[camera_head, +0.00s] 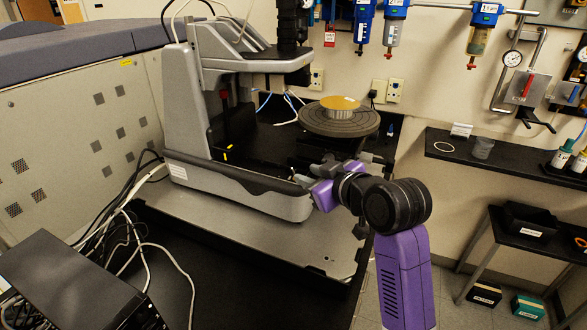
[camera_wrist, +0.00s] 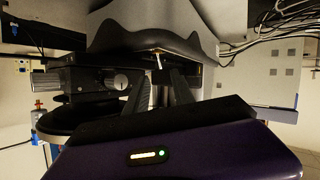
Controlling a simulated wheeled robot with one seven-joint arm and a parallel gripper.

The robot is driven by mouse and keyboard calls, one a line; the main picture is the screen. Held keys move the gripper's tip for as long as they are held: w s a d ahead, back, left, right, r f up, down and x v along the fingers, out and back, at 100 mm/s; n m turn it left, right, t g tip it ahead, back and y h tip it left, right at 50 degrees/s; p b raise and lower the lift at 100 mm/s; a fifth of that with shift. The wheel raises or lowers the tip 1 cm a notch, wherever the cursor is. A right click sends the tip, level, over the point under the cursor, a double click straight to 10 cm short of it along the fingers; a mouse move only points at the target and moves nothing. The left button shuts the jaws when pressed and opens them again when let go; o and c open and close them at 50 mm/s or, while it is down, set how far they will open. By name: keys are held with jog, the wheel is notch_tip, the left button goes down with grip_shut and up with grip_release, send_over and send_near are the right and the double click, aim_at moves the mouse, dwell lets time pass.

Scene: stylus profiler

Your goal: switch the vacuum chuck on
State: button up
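The stylus profiler (camera_head: 235,185) stands on the dark bench. Its round dark chuck stage (camera_head: 340,124) carries a gold disc (camera_head: 340,103). In the wrist view, the dark round stage edge (camera_wrist: 62,120) shows at the left. A small pale lever (camera_wrist: 157,60) sticks out from under the black front edge of the profiler; I take it to be the vacuum switch, but no label is readable. My gripper (camera_wrist: 160,88) is open, its two dark fingers apart, with the lever in line with the gap beyond them. In the head view my gripper (camera_head: 304,180) is close to the profiler's base, and its fingertips are hard to make out.
A silver knob (camera_wrist: 120,82) sits left of my fingers. Cables (camera_head: 125,215) and a black box (camera_head: 75,280) lie at the left. A wall shelf (camera_head: 500,160) and a lower side table (camera_head: 520,230) are at the right. The base plate's front (camera_head: 280,245) is clear.

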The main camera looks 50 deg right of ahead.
aim_at(293, 170)
jog(key=p+x, duration=0.1)
jog(key=x, duration=0.6)
jog(key=shift+w+f, duration=0.1)
jog(key=shift+w, duration=0.1)
jog(key=shift+c, duration=0.4)
grip_shut()
